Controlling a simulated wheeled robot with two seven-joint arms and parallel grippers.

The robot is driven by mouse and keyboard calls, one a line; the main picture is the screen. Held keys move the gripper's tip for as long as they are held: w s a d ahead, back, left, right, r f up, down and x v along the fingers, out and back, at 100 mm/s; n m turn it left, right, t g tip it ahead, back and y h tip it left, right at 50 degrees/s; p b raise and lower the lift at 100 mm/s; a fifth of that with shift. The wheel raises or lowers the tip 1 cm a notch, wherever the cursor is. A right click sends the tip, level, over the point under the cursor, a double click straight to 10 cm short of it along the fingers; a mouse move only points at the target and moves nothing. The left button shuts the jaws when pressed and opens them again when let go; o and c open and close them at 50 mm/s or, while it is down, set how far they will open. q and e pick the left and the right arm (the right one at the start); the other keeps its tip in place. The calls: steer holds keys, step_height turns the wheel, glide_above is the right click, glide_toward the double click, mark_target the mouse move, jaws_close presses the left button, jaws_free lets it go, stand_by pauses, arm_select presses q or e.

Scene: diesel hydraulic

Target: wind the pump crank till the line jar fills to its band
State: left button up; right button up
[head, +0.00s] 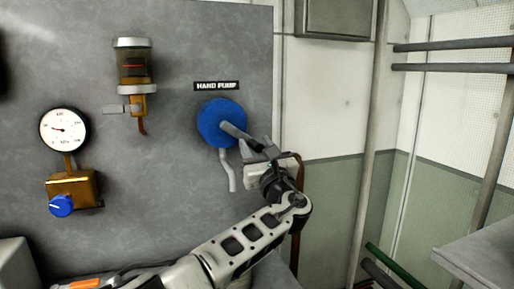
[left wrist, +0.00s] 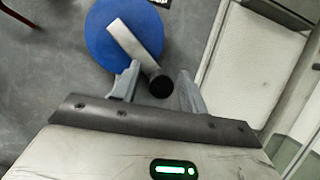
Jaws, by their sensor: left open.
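The hand pump (head: 213,121) is a round blue disc on the grey panel, under a HAND PUMP label (head: 217,86). Its grey crank (head: 236,131) points to the lower right. In the left wrist view the crank arm (left wrist: 128,46) ends in a dark round knob (left wrist: 161,86). My left gripper (head: 262,147) is open at the crank's end; in the left wrist view its fingers (left wrist: 157,90) stand on either side of the knob. Contact cannot be told. The line jar (head: 132,62) is glass with a red band, upper left; its fill level is unclear. My right gripper is not in view.
A white gauge (head: 64,129) sits above a brass block with a blue knob (head: 61,206) at left. A grey pipe (head: 229,172) hangs below the pump. Vertical and horizontal rails (head: 450,68) and a grey shelf (head: 482,252) stand at right.

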arm_select(q)
jaws_close()
steer(key=m+p, duration=0.2)
steer(key=shift+s+a+f+h+p, duration=0.1)
steer(key=shift+a+f+h+p, duration=0.05)
steer(key=shift+a+h+p, duration=0.15)
steer(key=a+f+m+h+p, duration=0.1)
steer(key=m+p, duration=0.1)
steer(key=a+m+h+p, duration=0.1)
steer(key=m+h+p, duration=0.1)
steer(key=m, duration=0.1)
steer(key=s+a+f+m+h+p, duration=0.1)
steer(key=m+p, duration=0.1)
steer(key=m, duration=0.1)
steer(key=shift+f, duration=0.3)
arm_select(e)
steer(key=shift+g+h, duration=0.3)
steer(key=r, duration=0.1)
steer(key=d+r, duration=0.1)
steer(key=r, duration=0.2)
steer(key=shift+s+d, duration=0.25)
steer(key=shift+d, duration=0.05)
arm_select(q)
steer(key=shift+t+h, duration=0.3)
steer(key=shift+h, duration=0.1)
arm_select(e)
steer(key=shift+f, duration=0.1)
